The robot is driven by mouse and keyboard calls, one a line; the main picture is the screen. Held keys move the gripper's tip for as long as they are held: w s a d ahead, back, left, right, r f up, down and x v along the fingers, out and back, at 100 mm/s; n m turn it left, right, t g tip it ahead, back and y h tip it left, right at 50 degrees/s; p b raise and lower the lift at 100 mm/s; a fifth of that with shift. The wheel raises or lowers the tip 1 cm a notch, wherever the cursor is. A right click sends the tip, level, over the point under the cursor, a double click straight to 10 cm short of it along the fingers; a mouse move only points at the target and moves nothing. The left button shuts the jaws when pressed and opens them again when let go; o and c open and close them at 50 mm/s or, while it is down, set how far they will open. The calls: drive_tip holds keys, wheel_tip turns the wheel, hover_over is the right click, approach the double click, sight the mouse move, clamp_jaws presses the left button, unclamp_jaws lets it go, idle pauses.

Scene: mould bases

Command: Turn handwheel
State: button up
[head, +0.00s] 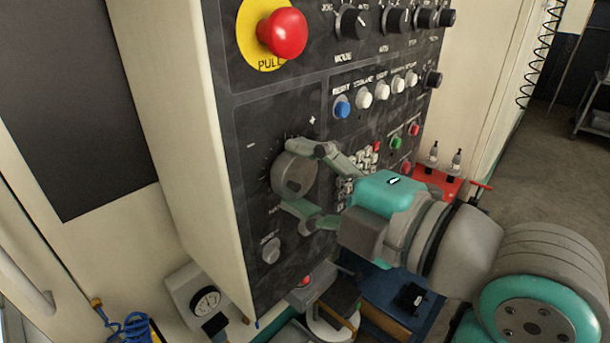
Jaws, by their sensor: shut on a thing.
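The grey round handwheel (292,174) sits on the lower left of the black control panel (262,128), with dial marks, a plus and a minus around it. My gripper (304,177) comes from the right, one finger at the wheel's upper side and the other at its lower side. It is shut on the handwheel. The fingers cover part of the wheel's rim, and exact finger contact is hard to see.
A red emergency button (283,33) on a yellow plate is above. Knobs (352,22) and coloured push buttons (342,107) fill the panel. A small knob (271,249) sits below the wheel. A gauge (205,301) is at the lower left. Open floor (541,135) shows at the right.

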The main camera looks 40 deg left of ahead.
drive_tip(key=n, duration=0.3)
drive_tip(key=shift+f+n, duration=0.1)
drive_tip(key=shift+n, duration=0.2)
drive_tip(key=shift+f+n+t, duration=0.1)
drive_tip(key=shift+n+t, duration=0.2)
drive_tip(key=shift+n, duration=1.4)
drive_tip(key=o, duration=1.2)
drive_tip(key=shift+c, duration=0.2)
drive_tip(key=s+d, duration=0.1)
drive_tip(key=d, duration=1.1)
drive_tip(key=shift+s+r, duration=0.15)
drive_tip(key=shift+r, duration=0.1)
